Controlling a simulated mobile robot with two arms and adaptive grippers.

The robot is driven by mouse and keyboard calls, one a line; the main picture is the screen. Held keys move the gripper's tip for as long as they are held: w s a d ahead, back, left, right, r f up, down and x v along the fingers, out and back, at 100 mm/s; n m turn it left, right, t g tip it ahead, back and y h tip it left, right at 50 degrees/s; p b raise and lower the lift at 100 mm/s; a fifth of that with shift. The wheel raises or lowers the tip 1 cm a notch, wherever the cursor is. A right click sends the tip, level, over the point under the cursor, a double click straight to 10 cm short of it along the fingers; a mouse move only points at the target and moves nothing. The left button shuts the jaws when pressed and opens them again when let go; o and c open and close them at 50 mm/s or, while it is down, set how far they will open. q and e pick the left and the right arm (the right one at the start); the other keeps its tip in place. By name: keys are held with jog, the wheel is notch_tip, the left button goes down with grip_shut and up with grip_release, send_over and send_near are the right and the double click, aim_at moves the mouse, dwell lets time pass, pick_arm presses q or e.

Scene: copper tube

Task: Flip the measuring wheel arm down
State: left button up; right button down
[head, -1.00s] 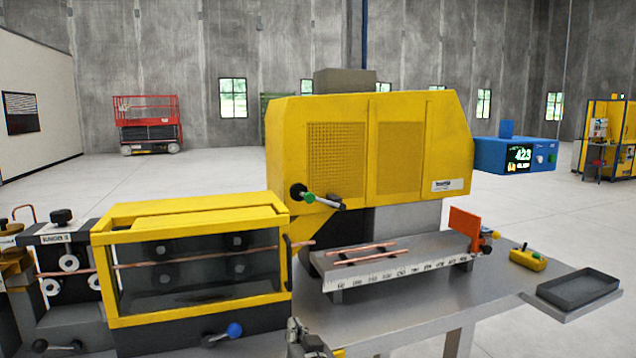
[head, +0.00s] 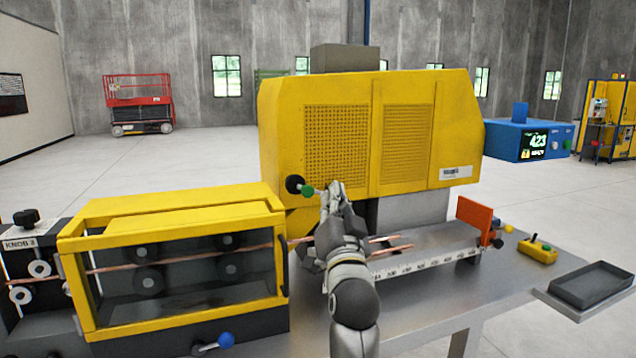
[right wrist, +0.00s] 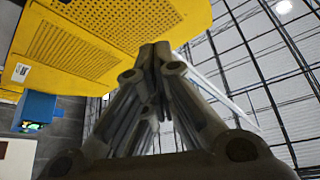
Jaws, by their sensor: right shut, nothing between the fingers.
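No part labelled as a measuring wheel arm can be made out. A lever with a black ball knob (head: 295,184) and a green part (head: 307,191) sticks out from the front of the yellow machine (head: 410,140). My right gripper (head: 334,187) is shut and empty, its fingers pointing up, just right of the green part. Whether it touches the lever cannot be told. The gripper hides the lever's right end. In the right wrist view the closed fingertips (right wrist: 158,52) show in front of the yellow housing (right wrist: 95,40). My left gripper is not in view.
A yellow-framed guard box (head: 180,262) with rollers stands left, a copper tube running through it. A ruler-marked bench (head: 425,262) with copper pieces and an orange plate (head: 474,216) lies right of my arm. A blue display box (head: 530,140) and dark tray (head: 592,285) are farther right.

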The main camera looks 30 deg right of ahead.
pick_arm(q)
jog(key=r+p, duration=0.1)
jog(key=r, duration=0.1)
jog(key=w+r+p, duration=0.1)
jog(key=p, duration=0.1)
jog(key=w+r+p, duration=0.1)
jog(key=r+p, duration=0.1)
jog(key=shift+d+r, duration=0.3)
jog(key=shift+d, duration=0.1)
pick_arm(e)
jog(key=w+d, duration=0.2)
jog(key=w, duration=0.7)
jog(key=shift+d+r, duration=0.15)
jog(key=shift+d, duration=0.15)
jog(key=shift+w, duration=0.1)
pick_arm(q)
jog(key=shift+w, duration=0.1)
